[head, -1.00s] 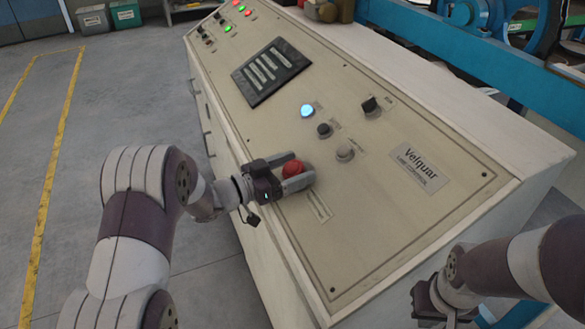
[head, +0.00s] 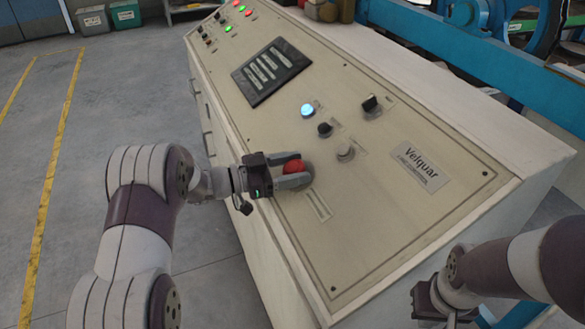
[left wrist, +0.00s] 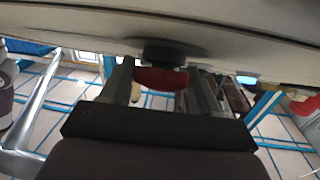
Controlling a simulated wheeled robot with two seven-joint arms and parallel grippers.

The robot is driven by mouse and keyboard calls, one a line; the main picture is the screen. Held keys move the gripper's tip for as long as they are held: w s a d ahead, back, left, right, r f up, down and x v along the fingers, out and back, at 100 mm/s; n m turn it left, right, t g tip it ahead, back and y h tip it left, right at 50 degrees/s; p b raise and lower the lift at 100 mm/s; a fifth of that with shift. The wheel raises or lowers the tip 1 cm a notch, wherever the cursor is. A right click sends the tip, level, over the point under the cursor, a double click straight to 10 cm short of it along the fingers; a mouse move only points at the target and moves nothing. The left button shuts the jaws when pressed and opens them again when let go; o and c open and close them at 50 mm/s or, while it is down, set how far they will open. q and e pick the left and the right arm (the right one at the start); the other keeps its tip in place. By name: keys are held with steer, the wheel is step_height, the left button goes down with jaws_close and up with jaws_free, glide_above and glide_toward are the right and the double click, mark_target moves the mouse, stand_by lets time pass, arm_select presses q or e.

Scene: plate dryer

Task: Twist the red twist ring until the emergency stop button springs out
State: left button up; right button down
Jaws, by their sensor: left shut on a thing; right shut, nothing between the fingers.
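The red emergency stop button (head: 294,167) sits low on the sloped beige control panel (head: 400,215). In the left wrist view the red button (left wrist: 160,79) shows on a dark collar (left wrist: 165,52) against the panel face. My left gripper (head: 292,173) has its grey fingers on both sides of the button and is shut on it. The fingers also show in the left wrist view (left wrist: 160,90). I cannot tell a separate twist ring from the button. My right gripper (head: 440,305) is low at the right, away from the panel, shut and empty.
Near the button are a lit blue lamp (head: 307,110), a dark knob (head: 324,129), a pale knob (head: 346,154) and a black selector switch (head: 371,104). A black display (head: 271,72) lies further up. Open floor (head: 120,80) is at the left.

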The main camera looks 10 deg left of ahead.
arm_select(q)
steer(key=shift+m+g+h, duration=0.6)
steer(key=shift+m+g, duration=2.1)
steer(key=shift+m, duration=0.1)
steer(key=o, duration=1)
steer(key=s+a, duration=0.1)
steer(key=a, duration=1.1)
steer(key=shift+s+a+r+b, duration=0.25)
steer(key=shift+s+r+b, duration=0.05)
steer(key=shift+s+b, duration=0.1)
